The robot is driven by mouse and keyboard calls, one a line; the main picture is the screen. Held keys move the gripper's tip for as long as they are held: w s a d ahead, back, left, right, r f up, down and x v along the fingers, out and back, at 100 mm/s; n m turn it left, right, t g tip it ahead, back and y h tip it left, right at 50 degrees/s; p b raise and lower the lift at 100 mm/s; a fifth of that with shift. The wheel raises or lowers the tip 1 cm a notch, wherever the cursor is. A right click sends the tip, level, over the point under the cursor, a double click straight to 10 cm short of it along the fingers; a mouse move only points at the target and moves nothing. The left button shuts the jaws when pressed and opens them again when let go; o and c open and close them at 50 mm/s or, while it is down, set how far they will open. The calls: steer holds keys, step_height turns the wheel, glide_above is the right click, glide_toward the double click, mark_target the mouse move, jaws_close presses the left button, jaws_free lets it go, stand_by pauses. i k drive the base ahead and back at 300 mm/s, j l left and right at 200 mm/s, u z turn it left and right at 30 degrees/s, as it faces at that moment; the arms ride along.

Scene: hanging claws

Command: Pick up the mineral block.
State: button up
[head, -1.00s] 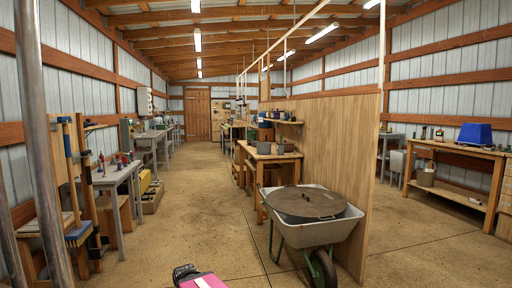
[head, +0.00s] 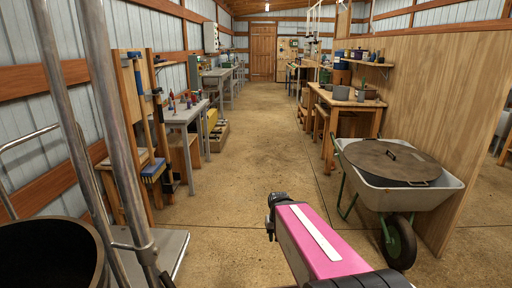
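I cannot pick out a mineral block in this view; the things on the far benches are too small to tell apart. A pink arm link of mine with a white stripe and a black joint at its far end reaches up from the bottom middle. No gripper fingers show, so I cannot see whether my gripper is open or holds anything.
A wheelbarrow (head: 449,190) with a round dark lid (head: 388,160) stands right, by a plywood partition (head: 445,90). Grey (head: 184,116) and wooden (head: 345,101) workbenches line the aisle. A metal-posted cart (head: 172,250) and dark tub (head: 50,225) are near left. The middle floor is clear.

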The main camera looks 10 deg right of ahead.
mark_target(329, 87)
steer(key=i+z, duration=0.15)
steer(key=i, duration=3.5)
steer(key=i+z, duration=0.2)
steer(key=i, duration=0.25)
steer(key=i+j+z, duration=0.2)
steer(key=i, duration=0.2)
steer(key=i+j+z, duration=0.1)
steer(key=i+z, duration=0.15)
steer(key=i, duration=0.2)
steer(key=i+j+z, duration=0.2)
steer(key=i, duration=0.2)
